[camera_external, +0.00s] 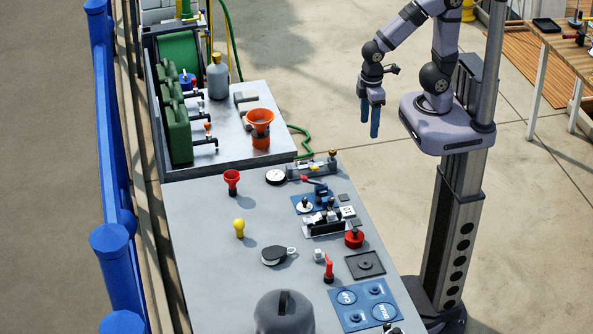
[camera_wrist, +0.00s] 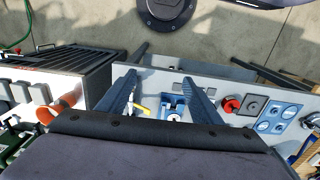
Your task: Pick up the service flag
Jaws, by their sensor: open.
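My gripper (camera_external: 370,120) hangs at the upper right in the external view, fingers pointing down, empty and apart from the bench top. In the wrist view its two dark blue fingers (camera_wrist: 158,84) stand apart with a gap between them. I cannot make out a clear flag shape in either view. A small upright red piece (camera_external: 329,270) stands near the right part of the grey bench (camera_external: 205,260); I cannot tell if it is the service flag.
An orange funnel (camera_external: 260,128) and grey bottle (camera_external: 218,76) stand behind. A blue rail (camera_external: 108,150) runs along the left.

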